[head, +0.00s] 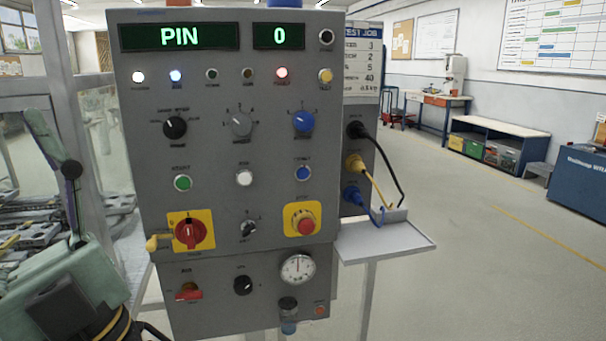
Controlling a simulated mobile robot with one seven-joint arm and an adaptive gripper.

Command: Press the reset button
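A grey control panel (215,105) stands upright in front of me. Its middle row has a green button (182,183), a white button (244,178) and a blue button (303,173). The small labels above them are too blurred to tell surely which is reset. What looks like my gripper (52,140) rises at the left edge above a pale green body with a yellow and black ring. It is left of the panel, apart from the buttons. Its finger opening cannot be made out.
A red emergency stop (306,224) on a yellow plate sits below the blue button. A red rotary switch (190,232) and a yellow padlock are lower left. Cables (385,175) and a small shelf (385,241) stick out at right.

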